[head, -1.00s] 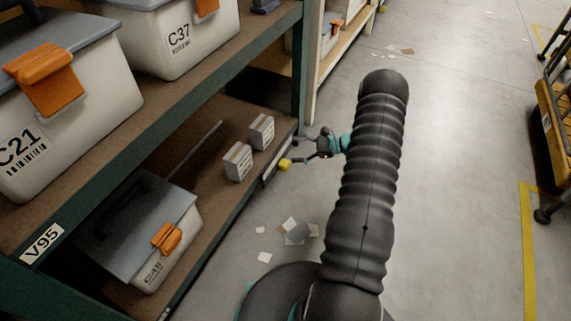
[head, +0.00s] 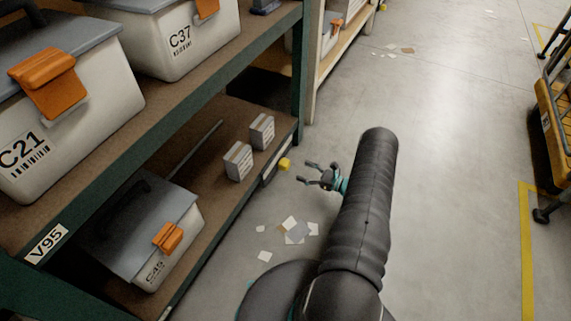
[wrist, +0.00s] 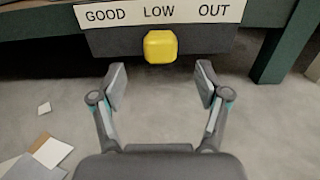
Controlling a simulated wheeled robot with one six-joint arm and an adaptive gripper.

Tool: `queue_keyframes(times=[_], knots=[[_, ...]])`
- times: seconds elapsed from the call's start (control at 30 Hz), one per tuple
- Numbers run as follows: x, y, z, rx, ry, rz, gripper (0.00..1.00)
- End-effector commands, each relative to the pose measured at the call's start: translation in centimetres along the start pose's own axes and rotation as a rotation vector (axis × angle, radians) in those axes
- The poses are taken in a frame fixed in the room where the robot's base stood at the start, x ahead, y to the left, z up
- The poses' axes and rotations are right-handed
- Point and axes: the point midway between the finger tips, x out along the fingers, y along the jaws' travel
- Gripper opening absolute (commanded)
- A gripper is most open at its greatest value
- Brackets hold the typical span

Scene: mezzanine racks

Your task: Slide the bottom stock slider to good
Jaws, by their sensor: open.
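The yellow slider knob (wrist: 160,46) sits on a dark bar under the shelf-edge label strip (wrist: 160,13), which reads GOOD, LOW, OUT from left to right. The knob is below the word LOW. It also shows at the edge of the lower shelf in the head view (head: 285,164). My gripper (wrist: 162,80) is open and empty. Its two fingers are spread wide, one to each side of the knob's line, and stand back from it without touching. In the head view my gripper (head: 303,172) is just right of the knob, over the aisle.
The lower shelf holds two small boxes (head: 238,162) and a lidded bin C45 (head: 150,235). Paper scraps (head: 292,231) lie on the floor. A green rack post (wrist: 283,45) stands right of the label. The aisle floor to the right is open, with a yellow cart (head: 556,120) beyond.

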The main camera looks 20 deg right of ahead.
Motion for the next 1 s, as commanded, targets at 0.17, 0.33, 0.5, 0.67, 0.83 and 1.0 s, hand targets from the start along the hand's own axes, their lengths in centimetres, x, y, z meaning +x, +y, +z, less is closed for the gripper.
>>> queue_keyframes(times=[0.17,0.33,0.5,0.67,0.83,1.0], knots=[[3.5,0.1,0.0,-0.001,0.001,0.004,0.75],[6.3,0.1,0.1,-0.001,0.0,0.002,0.75],[8.1,0.0,0.0,-0.001,0.001,0.001,0.75],[8.9,0.1,0.0,0.0,0.001,0.001,0.75],[8.9,0.0,0.0,0.0,0.001,0.0,0.75],[8.9,0.0,0.0,0.0,0.001,0.0,0.57]])
